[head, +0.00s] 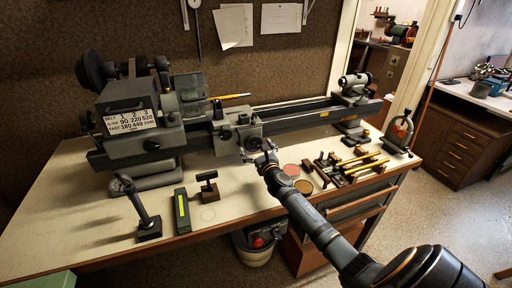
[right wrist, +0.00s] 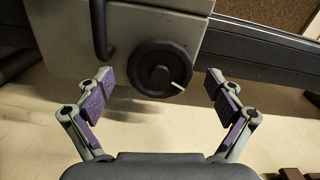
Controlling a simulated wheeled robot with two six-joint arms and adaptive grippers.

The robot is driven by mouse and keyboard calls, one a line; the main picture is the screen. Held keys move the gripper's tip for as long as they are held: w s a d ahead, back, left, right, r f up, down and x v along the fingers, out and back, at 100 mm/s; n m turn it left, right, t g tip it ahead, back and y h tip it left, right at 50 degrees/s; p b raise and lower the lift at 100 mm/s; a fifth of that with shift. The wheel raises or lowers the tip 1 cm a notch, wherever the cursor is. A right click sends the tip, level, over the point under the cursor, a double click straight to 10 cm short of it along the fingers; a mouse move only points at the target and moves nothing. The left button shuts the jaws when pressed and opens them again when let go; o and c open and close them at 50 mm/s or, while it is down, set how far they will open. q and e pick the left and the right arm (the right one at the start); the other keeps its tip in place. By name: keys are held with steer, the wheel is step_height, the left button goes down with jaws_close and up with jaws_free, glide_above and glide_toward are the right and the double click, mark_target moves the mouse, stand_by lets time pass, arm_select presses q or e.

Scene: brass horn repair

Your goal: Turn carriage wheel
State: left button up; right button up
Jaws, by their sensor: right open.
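The carriage wheel (right wrist: 160,70) is a black round handwheel with a pale handle, on the front of the grey carriage (right wrist: 70,35) of the lathe. In the head view the carriage (head: 236,132) sits mid-bed, and the wheel (head: 254,143) shows at its lower right front. My right gripper (right wrist: 157,93) is open in front of the wheel, with one finger on each side and a gap to the rim on both sides. In the head view my right gripper (head: 266,160) is just below the wheel, small and partly merged with it. My left gripper does not show.
The lathe headstock (head: 135,115) stands left and the tailstock (head: 352,92) right on the long bed. On the bench are a dial gauge stand (head: 145,215), a green box (head: 182,210), and round pads (head: 291,170). Several yellow-handled tools (head: 360,160) lie right of my arm.

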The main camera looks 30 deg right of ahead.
steer(key=c, duration=1.2)
steer(key=shift+o, duration=0.2)
steer(key=shift+m, duration=0.4)
